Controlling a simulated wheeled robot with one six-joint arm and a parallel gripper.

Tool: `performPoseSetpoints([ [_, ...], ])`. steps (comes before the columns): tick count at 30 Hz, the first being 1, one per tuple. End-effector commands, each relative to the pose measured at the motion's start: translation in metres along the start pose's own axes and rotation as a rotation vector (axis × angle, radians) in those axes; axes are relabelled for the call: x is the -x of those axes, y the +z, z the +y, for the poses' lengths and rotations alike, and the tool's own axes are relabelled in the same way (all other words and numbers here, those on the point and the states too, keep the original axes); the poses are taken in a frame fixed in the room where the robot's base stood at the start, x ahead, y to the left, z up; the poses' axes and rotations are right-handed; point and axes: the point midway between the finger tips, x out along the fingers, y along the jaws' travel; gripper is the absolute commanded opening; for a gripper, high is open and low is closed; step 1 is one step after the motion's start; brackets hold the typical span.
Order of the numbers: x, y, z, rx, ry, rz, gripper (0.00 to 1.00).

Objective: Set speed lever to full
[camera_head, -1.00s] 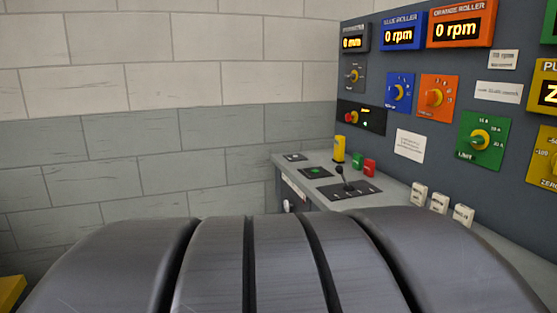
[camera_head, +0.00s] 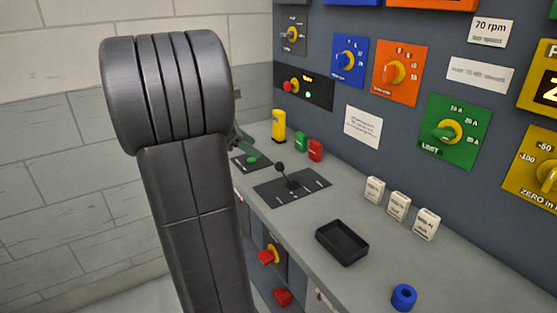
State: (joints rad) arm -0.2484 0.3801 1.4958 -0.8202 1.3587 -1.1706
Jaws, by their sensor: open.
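A black lever (camera_head: 283,174) with a ball knob stands on a dark marked plate (camera_head: 308,184) on the grey console top. It leans toward the upper left of the picture, and its markings are too small to read. It is the only upright lever I see; I take it as the speed lever. My own black arm fills the left middle of the view, left of the lever and apart from it in the picture. My gripper cannot be made out; a small grey-green shape shows at the arm's right edge, and I cannot tell what it is.
Yellow (camera_head: 279,126), green (camera_head: 300,142) and red (camera_head: 315,151) pieces stand behind the plate. A black tray (camera_head: 342,242), a blue ring (camera_head: 403,297) and white blocks (camera_head: 398,205) lie to the right. The knob panel (camera_head: 400,120) rises behind.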

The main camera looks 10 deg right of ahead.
Motion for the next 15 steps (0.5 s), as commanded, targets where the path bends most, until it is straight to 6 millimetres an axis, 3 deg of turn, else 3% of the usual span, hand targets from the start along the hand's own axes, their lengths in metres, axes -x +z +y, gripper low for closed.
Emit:
performPoseSetpoints([
  [9,-0.071,-0.001,-0.002,-0.004,-0.005,0.002,0.45],
  [15,-0.104,-0.001,-0.002,-0.004,-0.003,0.002,0.45],
])
